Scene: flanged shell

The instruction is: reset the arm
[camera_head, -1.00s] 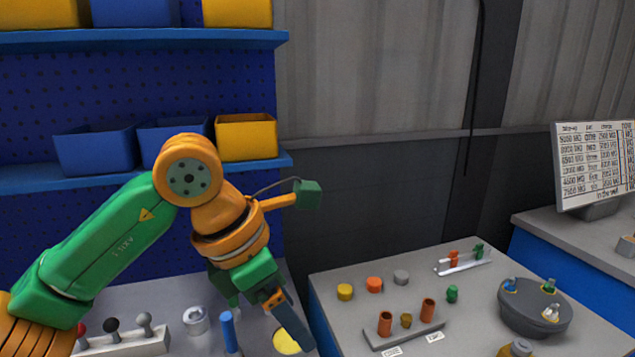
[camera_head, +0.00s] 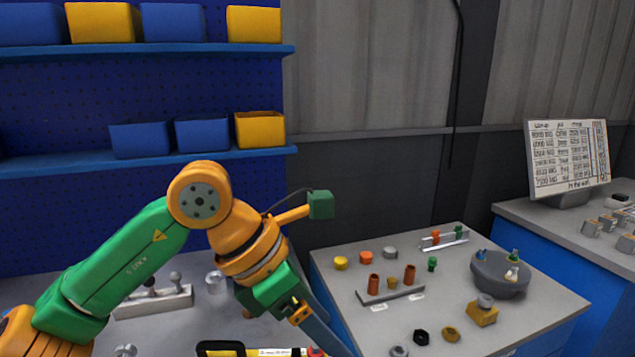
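My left arm, green and orange, comes in from the left and bends at an orange joint in mid-view. My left gripper (camera_head: 322,328) points down and to the right, in front of the gap between the two tables. One grey finger shows from the side. The other finger is hidden or out of frame, so I cannot tell whether it is open or shut. I see nothing held in it. My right gripper is not in view.
The right table (camera_head: 345,310) holds an orange-tube stand (camera_head: 391,293), a round grey hub (camera_head: 500,275) and several caps and nuts. A lever block (camera_head: 153,303) and a yellow-black tool (camera_head: 262,350) are on the left bench. Bins stand on blue shelves (camera_head: 100,167). A monitor (camera_head: 568,158) stands at right.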

